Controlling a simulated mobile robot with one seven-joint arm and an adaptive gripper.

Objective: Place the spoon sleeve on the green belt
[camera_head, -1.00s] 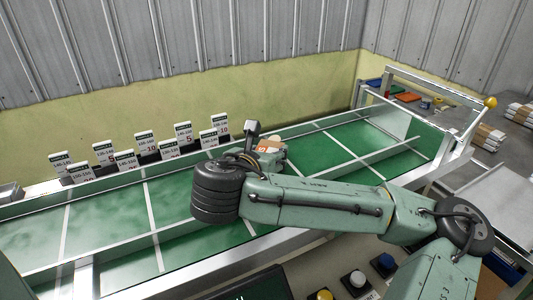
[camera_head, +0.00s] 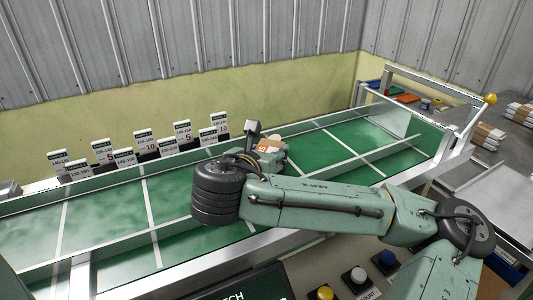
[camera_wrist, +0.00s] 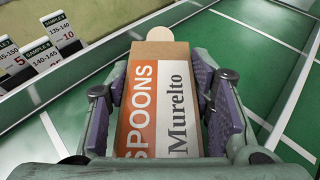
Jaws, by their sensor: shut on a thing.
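The spoon sleeve (camera_wrist: 160,112) is a brown box with an orange and white label reading SPOONS and Murelto. A rounded pale tip sticks out of its far end. My gripper (camera_wrist: 160,88) is shut on its two sides, with purple-grey pads against it. In the head view the sleeve (camera_head: 268,146) shows small beyond my wrist, over the green belt (camera_head: 330,150). My arm hides much of the gripper there. I cannot tell whether the sleeve touches the belt.
White strips divide the belt into sections. Metal rails (camera_head: 230,246) edge it. Several sample cards (camera_head: 143,142) stand along its far side, also at left in the wrist view (camera_wrist: 48,55). Buttons (camera_head: 355,278) sit at the near side. Belt sections to the left and right look empty.

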